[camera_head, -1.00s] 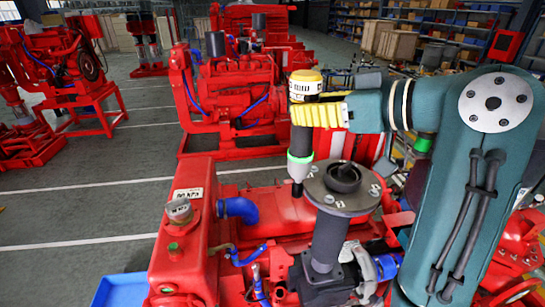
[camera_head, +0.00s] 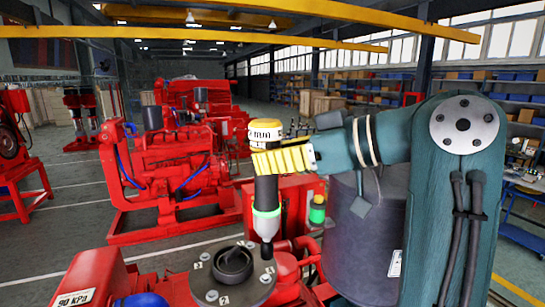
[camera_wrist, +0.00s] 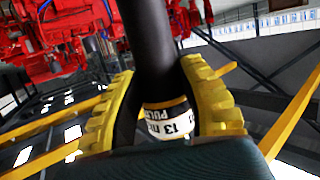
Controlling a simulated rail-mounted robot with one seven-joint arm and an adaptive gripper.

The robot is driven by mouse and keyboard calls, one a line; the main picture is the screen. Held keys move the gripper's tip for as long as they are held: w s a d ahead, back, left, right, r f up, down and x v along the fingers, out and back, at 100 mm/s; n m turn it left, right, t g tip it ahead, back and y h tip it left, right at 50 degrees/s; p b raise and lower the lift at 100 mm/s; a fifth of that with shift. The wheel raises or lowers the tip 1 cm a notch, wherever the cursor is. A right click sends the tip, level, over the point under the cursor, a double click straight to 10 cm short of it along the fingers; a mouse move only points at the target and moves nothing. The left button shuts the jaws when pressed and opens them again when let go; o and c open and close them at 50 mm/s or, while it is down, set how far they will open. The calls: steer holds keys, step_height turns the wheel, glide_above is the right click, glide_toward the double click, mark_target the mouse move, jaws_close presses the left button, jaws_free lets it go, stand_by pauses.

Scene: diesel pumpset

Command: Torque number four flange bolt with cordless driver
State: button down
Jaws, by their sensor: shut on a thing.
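The cordless driver (camera_head: 266,190) is upright in the head view, with a yellow-and-white cap, dark body, green ring and grey nose. My gripper (camera_head: 283,160) is shut on its upper body with yellow ribbed fingers. The wrist view also shows the driver (camera_wrist: 150,45) between my fingers (camera_wrist: 160,90). The round grey flange (camera_head: 205,280) has a raised dark centre and several small bolts with tags around its rim.
A red block labelled 90 KPa (camera_head: 85,280) stands left of the flange. Red engines (camera_head: 165,165) stand behind, across open floor. A red cabinet (camera_head: 300,205) is behind the driver. Shelves (camera_head: 390,90) line the back right.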

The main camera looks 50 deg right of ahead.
mark_target(275, 183)
steer(key=shift+a+r, duration=0.1)
steer(key=shift+a, duration=0.1)
steer(key=shift+f+b, duration=1.35)
steer(key=shift+f, duration=0.95)
steer(key=shift+p, duration=0.4)
